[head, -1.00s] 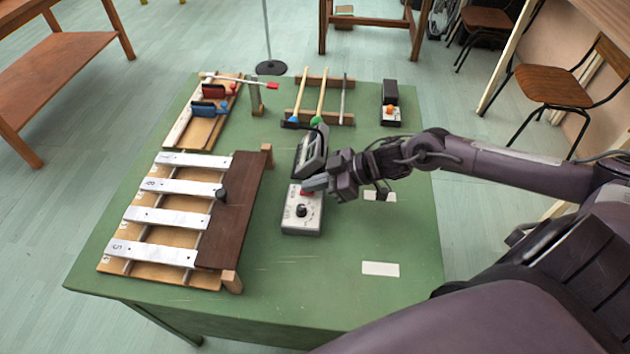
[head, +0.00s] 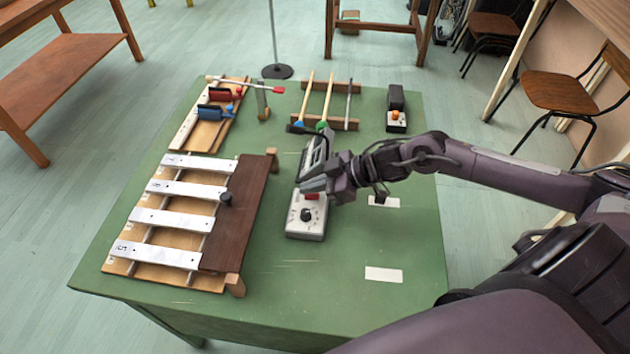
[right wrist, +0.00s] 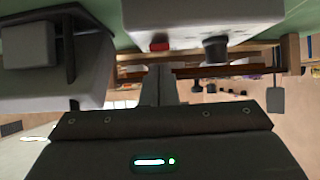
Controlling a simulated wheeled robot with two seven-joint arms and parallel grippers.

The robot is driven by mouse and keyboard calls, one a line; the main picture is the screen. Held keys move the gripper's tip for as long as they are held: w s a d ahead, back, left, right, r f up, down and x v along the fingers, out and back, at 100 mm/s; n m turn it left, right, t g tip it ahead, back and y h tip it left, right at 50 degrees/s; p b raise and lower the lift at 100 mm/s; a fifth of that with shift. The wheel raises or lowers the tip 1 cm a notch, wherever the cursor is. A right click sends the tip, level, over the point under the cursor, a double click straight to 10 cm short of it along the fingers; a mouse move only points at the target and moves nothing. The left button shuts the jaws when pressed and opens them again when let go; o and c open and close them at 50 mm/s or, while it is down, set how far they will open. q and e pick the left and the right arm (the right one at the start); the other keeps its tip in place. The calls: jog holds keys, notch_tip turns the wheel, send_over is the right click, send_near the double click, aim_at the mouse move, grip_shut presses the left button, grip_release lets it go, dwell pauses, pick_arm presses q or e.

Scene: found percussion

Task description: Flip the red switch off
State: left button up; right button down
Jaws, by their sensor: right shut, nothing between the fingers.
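The red switch (head: 311,196) sits at the far end of a small light-grey control box (head: 305,226) with a black knob (head: 306,214), on the green table. My right gripper (head: 305,186) is shut and empty, at the far edge of the box, close beside the switch. I cannot tell whether it touches the switch. In the right wrist view the red switch (right wrist: 159,46) and black knob (right wrist: 215,48) show just beyond the shut fingertips (right wrist: 160,72). Which way the switch is tipped is too small to tell. My left gripper is not in view.
A grey device with a dark face (head: 315,153) stands just behind my right gripper. A metal-bar xylophone (head: 232,215) lies left of the box. Mallets on a wooden rack (head: 328,100) and a black block with an orange knob (head: 396,110) are farther back.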

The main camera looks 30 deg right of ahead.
jog(key=r+p, duration=0.4)
jog(key=shift+w+a+r, duration=0.2)
jog(key=shift+w+r, duration=0.05)
jog(key=shift+w, duration=0.05)
jog(key=s+d+r+p, duration=0.3)
jog(key=d+r+p, duration=0.1)
jog(key=r, duration=0.3)
jog(key=shift+s+r+p, duration=0.2)
jog(key=shift+r+p, duration=0.2)
jog(key=shift+p, duration=0.05)
jog(key=shift+d, duration=0.1)
